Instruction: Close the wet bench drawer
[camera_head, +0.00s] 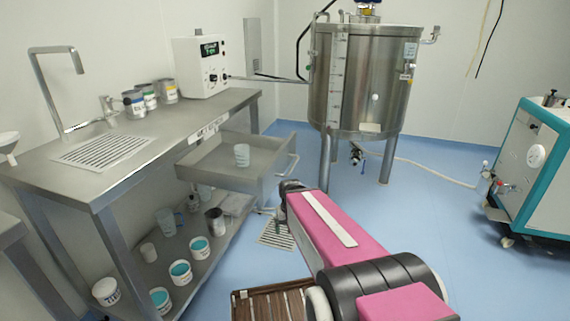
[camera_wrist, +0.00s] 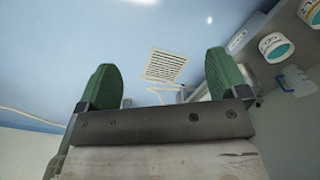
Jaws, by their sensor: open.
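The wet bench (camera_head: 190,130) is a grey metal bench at the left in the head view. Its drawer (camera_head: 225,178) is pulled out to the right, below the worktop, with a whitish cup (camera_head: 242,155) standing inside. The drawer's bar handle (camera_head: 292,165) is on its right-hand front. My pink arm reaches toward the drawer, and its dark end is just below the handle in the picture; whether it touches cannot be told. In the wrist view my gripper (camera_wrist: 163,80) has its two green fingers wide apart, with nothing between them but floor behind.
A lower shelf (camera_head: 185,250) holds several cups and teal-filled tubs. A steel tank (camera_head: 362,85) on legs stands behind the drawer. A floor grate (camera_head: 276,234) lies near my arm and also shows in the wrist view (camera_wrist: 165,66). A brown slatted mat (camera_head: 270,302) lies in front. A teal-and-white machine (camera_head: 535,165) stands right.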

